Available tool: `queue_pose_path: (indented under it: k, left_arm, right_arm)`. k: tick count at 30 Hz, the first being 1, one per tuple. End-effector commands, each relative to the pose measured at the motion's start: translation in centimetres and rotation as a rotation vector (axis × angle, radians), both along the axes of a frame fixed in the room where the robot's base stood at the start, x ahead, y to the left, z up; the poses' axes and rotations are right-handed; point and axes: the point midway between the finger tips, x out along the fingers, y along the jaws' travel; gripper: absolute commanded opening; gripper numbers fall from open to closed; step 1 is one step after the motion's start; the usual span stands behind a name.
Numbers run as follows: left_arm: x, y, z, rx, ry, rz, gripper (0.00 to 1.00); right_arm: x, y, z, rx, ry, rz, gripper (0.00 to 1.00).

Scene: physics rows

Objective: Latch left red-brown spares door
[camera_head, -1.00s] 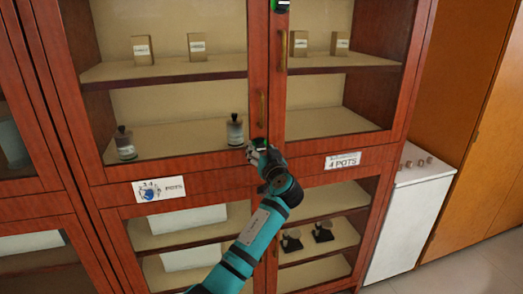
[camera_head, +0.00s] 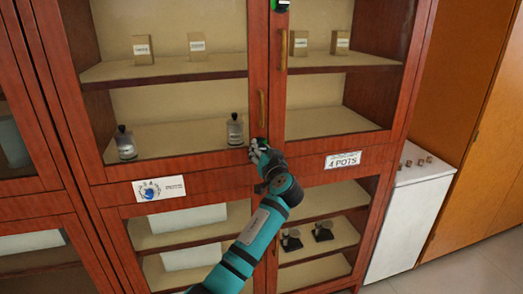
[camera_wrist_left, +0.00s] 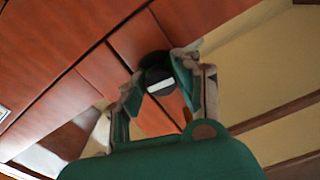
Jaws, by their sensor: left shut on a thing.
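The left red-brown spares door (camera_head: 257,50) is a glazed upper door of the cabinet, with a brass handle (camera_head: 261,108) near its right edge. It looks flush with its neighbour. My left gripper (camera_head: 259,147) is at the door's bottom right corner. In the left wrist view its fingers (camera_wrist_left: 158,84) are shut around a round black latch knob (camera_wrist_left: 156,62) with a white bar across its face. In the head view the fingers largely hide the knob. My right gripper is in neither view.
The right door (camera_head: 278,90) has its own brass handle (camera_head: 283,50). Bottles (camera_head: 235,130) and small boxes (camera_head: 197,46) stand on shelves behind the glass. A white cabinet (camera_head: 412,215) stands to the right.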

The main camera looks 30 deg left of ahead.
Motion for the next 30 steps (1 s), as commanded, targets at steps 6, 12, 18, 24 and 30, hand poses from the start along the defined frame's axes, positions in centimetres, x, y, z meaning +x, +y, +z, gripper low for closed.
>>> queue_pose_path:
  k: [6, 12, 18, 24, 30]
  left_arm:
    - [0.0, 0.0, 0.1, 0.116, 0.138, 0.0, 0.0]
    - [-0.1, 0.1, 0.1, 0.239, 0.284, 0.0, 0.0]
    - [-0.1, 0.1, 0.2, 0.364, 0.428, 0.0, 0.0]
    - [-0.1, 0.1, 0.3, 0.487, 0.574, 0.0, 0.0]
    - [-0.1, 0.1, 0.4, 0.611, 0.719, 0.0, 0.0]
  right_arm:
    - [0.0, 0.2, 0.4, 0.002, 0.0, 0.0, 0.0]
    - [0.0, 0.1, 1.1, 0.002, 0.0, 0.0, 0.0]
    - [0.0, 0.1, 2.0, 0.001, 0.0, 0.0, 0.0]
    - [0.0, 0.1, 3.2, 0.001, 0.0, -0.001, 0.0]
    - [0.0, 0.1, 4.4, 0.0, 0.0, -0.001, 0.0]
